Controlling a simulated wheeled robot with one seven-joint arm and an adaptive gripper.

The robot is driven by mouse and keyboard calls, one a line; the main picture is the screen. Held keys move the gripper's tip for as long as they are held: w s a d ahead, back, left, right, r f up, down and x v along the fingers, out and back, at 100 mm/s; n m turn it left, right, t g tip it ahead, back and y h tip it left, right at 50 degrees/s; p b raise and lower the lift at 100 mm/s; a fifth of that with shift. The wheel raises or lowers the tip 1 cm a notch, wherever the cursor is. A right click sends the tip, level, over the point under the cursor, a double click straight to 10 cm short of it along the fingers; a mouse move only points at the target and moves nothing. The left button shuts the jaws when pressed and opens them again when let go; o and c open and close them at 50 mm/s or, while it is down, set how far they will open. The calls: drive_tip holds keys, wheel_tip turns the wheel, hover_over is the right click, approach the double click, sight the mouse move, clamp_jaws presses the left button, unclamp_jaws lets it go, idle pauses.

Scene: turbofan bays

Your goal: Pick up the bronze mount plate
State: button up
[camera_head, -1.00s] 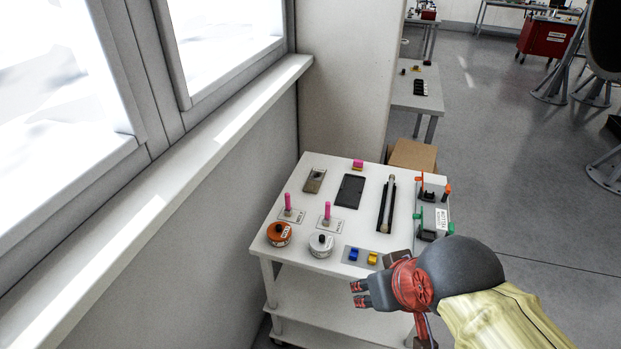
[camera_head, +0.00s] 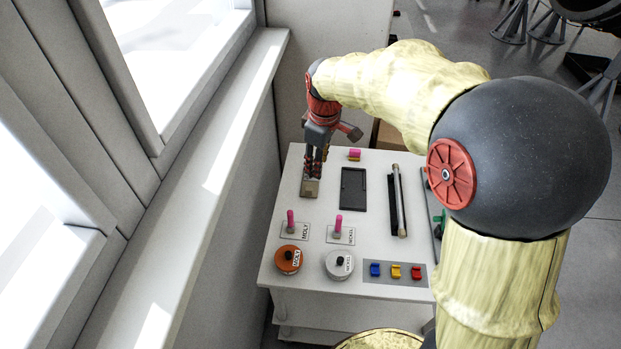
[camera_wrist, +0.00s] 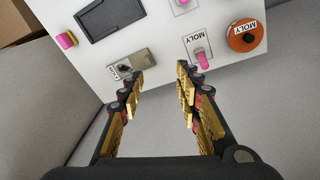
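The bronze mount plate (camera_head: 311,189) lies flat near the far left of the white cart top, its far part hidden by my fingers in the head view. In the wrist view the plate (camera_wrist: 142,61) shows a dull bronze face with a hole and a lighter label end. My gripper (camera_head: 313,175) points down over the plate. In the wrist view my gripper (camera_wrist: 160,70) is open and empty, its fingers well apart. The plate appears beyond the left fingertip there, not between the fingers. I cannot tell the exact height or whether they touch.
A black tray (camera_head: 354,190) lies right of the plate, with a pink-and-yellow block (camera_head: 354,154) behind. Two pink pegs, an orange MOLY tin (camera_head: 288,260) and a white tin (camera_head: 339,264) stand nearer. A dark holder with a rod (camera_head: 398,200) is further right. The window wall borders the left.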

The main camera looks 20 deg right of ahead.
sight(309, 189)
drive_tip(key=w+f+n, duration=0.1)
drive_tip(key=w+f, duration=0.2)
drive_tip(key=f, duration=0.1)
drive_tip(key=w+f+n+g+p, duration=0.1)
drive_tip(key=w+f+n, duration=0.1)
drive_tip(key=w+f, duration=0.1)
drive_tip(key=w+f+n, duration=0.1)
drive_tip(key=w+f, duration=0.2)
drive_tip(key=f, duration=0.2)
drive_tip(key=shift+d+f+g+p, duration=0.1)
drive_tip(key=shift+f+g+p, duration=0.25)
drive_tip(key=shift+f+g, duration=0.05)
drive_tip(key=f+b, duration=0.2)
drive_tip(key=f, duration=0.6)
drive_tip(key=shift+a, duration=0.2)
drive_tip(key=shift+c, duration=0.7)
drive_tip(key=c, duration=0.7)
drive_tip(key=shift+w+r, duration=0.1)
drive_tip(key=shift+w, duration=0.05)
clamp_jaws()
